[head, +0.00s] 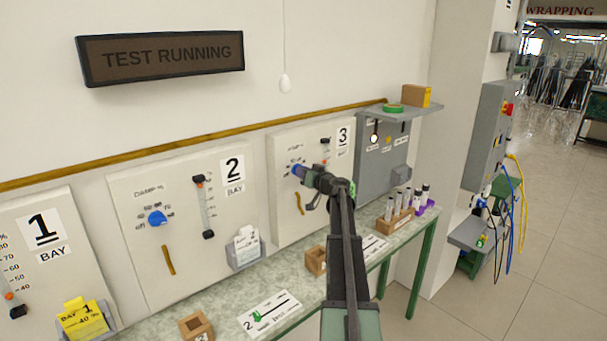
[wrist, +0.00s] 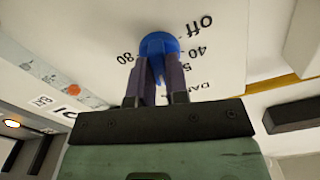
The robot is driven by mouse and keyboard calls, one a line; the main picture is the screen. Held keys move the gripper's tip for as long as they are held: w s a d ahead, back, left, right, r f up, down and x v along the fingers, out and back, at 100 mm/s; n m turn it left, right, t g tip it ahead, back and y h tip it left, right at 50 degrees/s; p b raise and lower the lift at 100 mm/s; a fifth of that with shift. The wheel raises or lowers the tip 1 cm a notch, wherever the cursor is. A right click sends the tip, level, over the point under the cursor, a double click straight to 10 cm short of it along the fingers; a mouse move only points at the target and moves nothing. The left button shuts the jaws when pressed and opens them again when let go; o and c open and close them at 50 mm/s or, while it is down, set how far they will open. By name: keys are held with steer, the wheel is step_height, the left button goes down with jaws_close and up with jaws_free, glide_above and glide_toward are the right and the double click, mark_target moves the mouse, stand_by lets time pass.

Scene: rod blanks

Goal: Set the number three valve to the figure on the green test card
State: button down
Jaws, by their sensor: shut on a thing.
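The number three valve is a blue knob (head: 296,169) on the white panel marked 3 (head: 285,203). In the wrist view the blue knob (wrist: 159,42) shows upside down, with "off", 40 and 80 printed around it. My gripper (head: 301,172) is at this knob. In the wrist view its two dark fingers (wrist: 158,75) are shut on the knob's raised grip, one on each side. The figure the knob points to cannot be told. I cannot make out a green test card; my arm hides part of the bench and panel three.
Panels 2 (head: 130,200) and 1 (head: 65,235) stand to the left, with a yellow card (head: 82,322) below panel 1. The narrow bench (head: 225,300) holds wooden blocks, a tube rack (head: 397,222) and printed cards.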

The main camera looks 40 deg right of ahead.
steer(key=shift+f+m, duration=0.1)
steer(key=shift+m, duration=4.2)
steer(key=c, duration=1.1)
jaws_free()
steer(key=shift+s, duration=0.15)
steer(key=s, duration=1)
steer(key=shift+s+a, duration=0.2)
steer(key=shift+s, duration=0.1)
